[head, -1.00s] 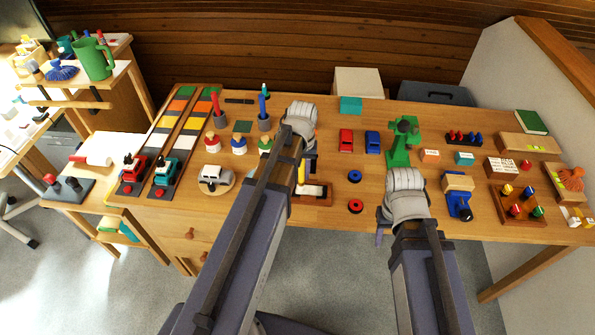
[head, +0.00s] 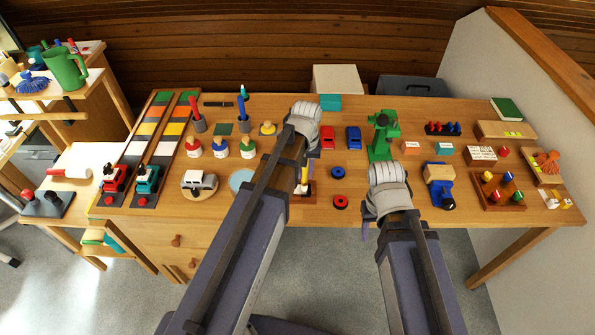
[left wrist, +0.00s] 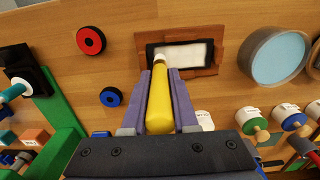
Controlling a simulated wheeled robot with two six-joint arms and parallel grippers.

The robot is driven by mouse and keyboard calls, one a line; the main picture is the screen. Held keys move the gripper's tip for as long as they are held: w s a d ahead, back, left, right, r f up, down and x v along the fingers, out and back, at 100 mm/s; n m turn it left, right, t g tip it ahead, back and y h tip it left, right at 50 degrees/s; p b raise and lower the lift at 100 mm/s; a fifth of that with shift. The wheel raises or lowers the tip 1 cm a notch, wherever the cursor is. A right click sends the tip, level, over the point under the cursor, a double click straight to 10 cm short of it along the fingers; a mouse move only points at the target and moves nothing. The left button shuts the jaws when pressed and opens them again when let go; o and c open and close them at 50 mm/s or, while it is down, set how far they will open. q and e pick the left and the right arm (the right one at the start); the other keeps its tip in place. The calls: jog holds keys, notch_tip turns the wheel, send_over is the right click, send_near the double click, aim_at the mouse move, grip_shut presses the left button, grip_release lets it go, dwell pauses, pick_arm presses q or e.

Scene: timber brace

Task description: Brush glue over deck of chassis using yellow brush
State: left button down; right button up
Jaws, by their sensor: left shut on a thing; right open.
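My left gripper (head: 306,160) is shut on the yellow brush (left wrist: 160,105). The brush's pale tip points to a brown wooden frame (left wrist: 143,50) with a dark-edged white panel (left wrist: 188,55) inside. The tip overlaps the near left corner of the panel in the left wrist view; I cannot tell whether it touches. I take this framed piece for the chassis and its deck, but cannot be sure. In the head view my left arm mostly hides it. My right gripper (head: 372,222) is open and empty near the table's front edge, its fingers partly hidden.
A round light-blue dish (head: 240,180) lies left of my left arm. Red and blue rings (left wrist: 90,40) lie beside the frame. A green stand (head: 382,140), a blue piece with a tan block (head: 440,185) and a peg tray (head: 500,190) are to the right. Small bottles (head: 221,148) stand left.

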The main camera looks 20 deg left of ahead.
pick_arm(q)
jog(key=shift+w+d, duration=0.1)
jog(key=shift+d, duration=0.2)
notch_tip(320, 180, up, 6)
jog(key=p, duration=0.6)
jog(key=shift+r, duration=0.1)
notch_tip(320, 180, up, 3)
jog(key=p, duration=0.3)
dwell(0.3)
jog(key=shift+a, duration=0.1)
dwell(0.3)
